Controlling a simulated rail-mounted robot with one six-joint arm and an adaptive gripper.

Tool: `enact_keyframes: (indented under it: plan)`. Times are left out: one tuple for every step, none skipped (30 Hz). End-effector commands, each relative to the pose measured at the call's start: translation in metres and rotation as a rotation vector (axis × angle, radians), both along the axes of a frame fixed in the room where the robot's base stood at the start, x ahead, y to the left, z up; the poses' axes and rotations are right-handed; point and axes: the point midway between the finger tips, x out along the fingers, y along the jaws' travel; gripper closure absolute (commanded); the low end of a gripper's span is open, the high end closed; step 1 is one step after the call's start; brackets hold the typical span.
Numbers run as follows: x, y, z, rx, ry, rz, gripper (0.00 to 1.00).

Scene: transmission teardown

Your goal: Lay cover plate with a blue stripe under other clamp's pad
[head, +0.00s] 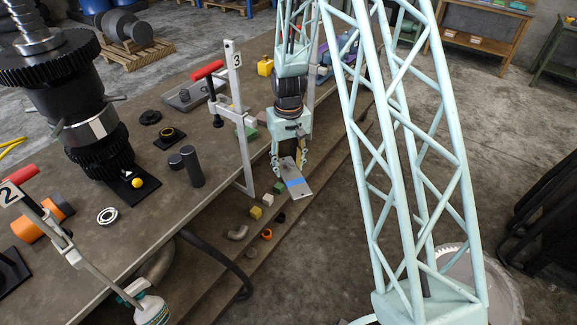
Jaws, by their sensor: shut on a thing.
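A grey cover plate with a blue stripe (297,188) hangs in the grip of my gripper (290,165), tilted. Its upper end is between the fingers. In the picture it shows beyond the bench's right edge, over the lower ledge. A clamp labelled 3 (241,120), with a red handle, stands at the bench edge to the left of my gripper, apart from the plate. A clamp labelled 2 (62,238), also with a red handle, is at the lower left, with a white and green round part (151,310) at its lower end. I cannot clearly make out the pads.
Several small blocks and rings, including a yellow block (256,212), lie on the lower ledge.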

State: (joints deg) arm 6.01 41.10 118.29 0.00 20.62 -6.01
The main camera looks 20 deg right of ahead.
Motion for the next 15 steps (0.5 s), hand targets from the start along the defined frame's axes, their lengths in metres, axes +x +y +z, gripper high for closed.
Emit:
enact_keyframes:
  plan:
    - [0.000, 0.000, -0.010, 0.000, -0.001, 0.000, 0.80]
    - [0.000, 0.000, -0.013, 0.000, -0.001, 0.000, 0.80]
    - [0.000, 0.000, -0.017, 0.000, -0.001, 0.000, 0.80]
    - [0.000, 0.000, -0.020, 0.000, -0.001, 0.000, 0.80]
    - [0.000, 0.000, -0.023, 0.000, -0.001, 0.000, 0.80]
    - [0.000, 0.000, -0.027, 0.000, -0.001, 0.000, 0.80]
    - [0.000, 0.000, -0.030, 0.000, -0.001, 0.000, 0.80]
    - [0.000, 0.000, -0.033, 0.000, -0.001, 0.000, 0.80]
    - [0.000, 0.000, -0.037, 0.000, -0.001, 0.000, 0.80]
    - [0.000, 0.000, -0.040, 0.000, -0.001, 0.000, 0.80]
    - [0.000, 0.000, -0.043, 0.000, -0.001, 0.000, 0.80]
    - [0.000, 0.000, -0.046, 0.000, -0.001, 0.000, 0.80]
    - [0.000, 0.000, -0.048, 0.000, -0.001, 0.000, 0.80]
    - [0.000, 0.000, -0.050, 0.000, -0.001, 0.000, 0.80]
    - [0.000, 0.000, -0.053, 0.000, -0.001, 0.000, 0.80]
